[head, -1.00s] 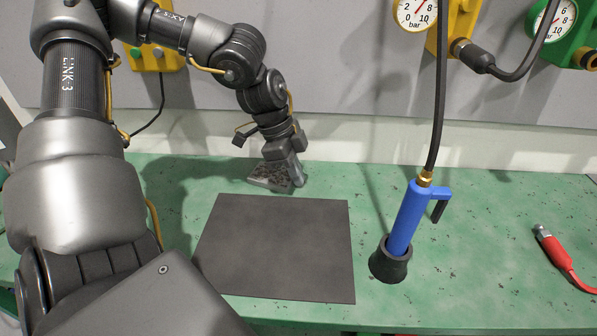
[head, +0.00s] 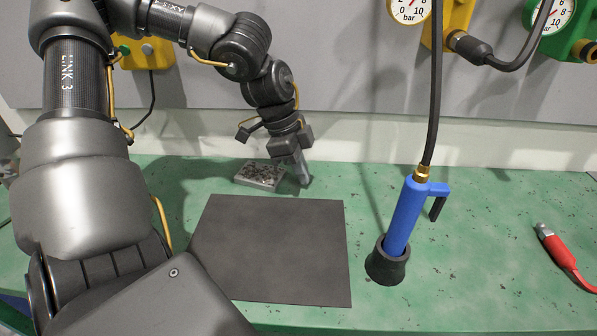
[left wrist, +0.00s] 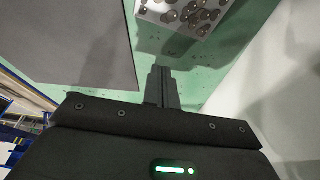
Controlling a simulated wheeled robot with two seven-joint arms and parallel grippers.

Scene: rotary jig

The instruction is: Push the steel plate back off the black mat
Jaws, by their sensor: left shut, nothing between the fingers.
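The steel plate (head: 261,175) is a small grey rectangle with dark blotches. It lies on the green bench just behind the black mat's (head: 270,250) far edge, with a narrow green strip between them. My left gripper (head: 303,180) is shut and empty, pointing down close to the plate's right side. In the left wrist view my shut fingers (left wrist: 161,75) are over green bench, apart from the plate (left wrist: 184,12), which is cut by the top edge. The bare mat (left wrist: 75,40) shows at upper left there. My right gripper is out of view.
A blue hand tool (head: 407,215) in a black cup (head: 387,265) stands right of the mat, with a hose rising from it. A red-handled tool (head: 556,248) lies far right. A grey wall with gauges closes off the bench behind.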

